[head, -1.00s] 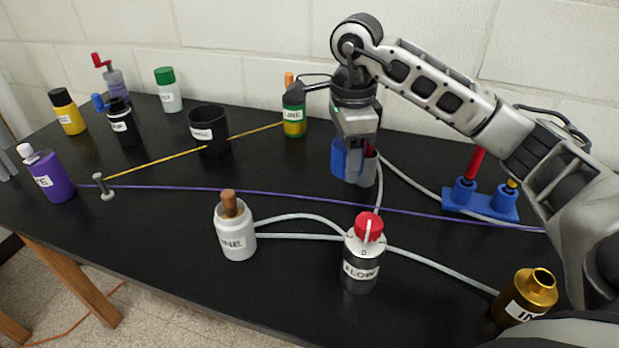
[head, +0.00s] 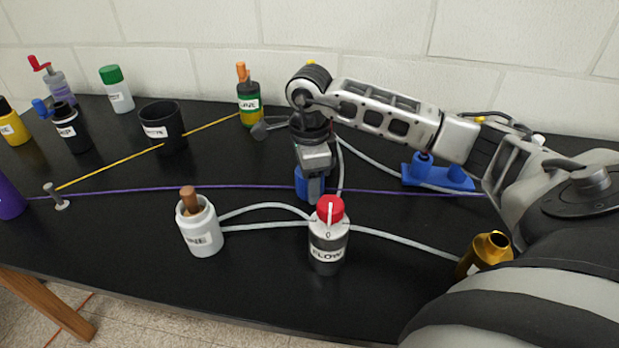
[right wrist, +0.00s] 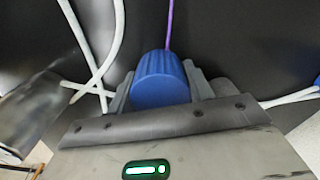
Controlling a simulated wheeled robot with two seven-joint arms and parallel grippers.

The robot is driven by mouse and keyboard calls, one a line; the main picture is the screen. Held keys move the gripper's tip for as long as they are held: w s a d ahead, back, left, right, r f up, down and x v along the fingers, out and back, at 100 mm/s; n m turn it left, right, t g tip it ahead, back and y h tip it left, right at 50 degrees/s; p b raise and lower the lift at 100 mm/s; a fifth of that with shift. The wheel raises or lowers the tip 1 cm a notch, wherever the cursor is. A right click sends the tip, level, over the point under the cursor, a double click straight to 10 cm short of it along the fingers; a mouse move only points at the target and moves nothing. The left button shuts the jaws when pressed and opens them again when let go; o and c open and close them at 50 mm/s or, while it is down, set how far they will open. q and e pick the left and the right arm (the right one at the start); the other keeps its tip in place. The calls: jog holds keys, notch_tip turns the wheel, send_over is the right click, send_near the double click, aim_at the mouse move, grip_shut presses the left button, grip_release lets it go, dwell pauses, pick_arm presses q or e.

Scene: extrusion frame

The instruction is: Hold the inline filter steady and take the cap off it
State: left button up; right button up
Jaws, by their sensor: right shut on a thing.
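A blue ribbed cap (right wrist: 160,82) sits between the two fingers of my right gripper (right wrist: 160,98) in the right wrist view. In the head view the right gripper (head: 313,188) points down behind the FLOW bottle, shut around the blue cap (head: 301,183). A grey finger covers part of the cap. I see no filter body below the cap; it is hidden or not there, and I cannot tell which. No label reads as the inline filter. My left gripper is not in view.
The red-topped FLOW bottle (head: 328,245) stands in front of the right gripper, with pale tubes (head: 270,212) beside it. A white pot (head: 199,230) stands left, a gold bottle (head: 484,254) right. A purple cord (head: 230,187) crosses behind; a blue stand (head: 440,178) is far right.

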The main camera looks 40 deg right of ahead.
jog(key=o, duration=0.7)
jog(key=shift+f, duration=0.15)
jog(key=shift+c, duration=0.2)
jog(key=o, duration=0.4)
notch_tip(320, 180, up, 12)
jog(key=shift+r, duration=0.2)
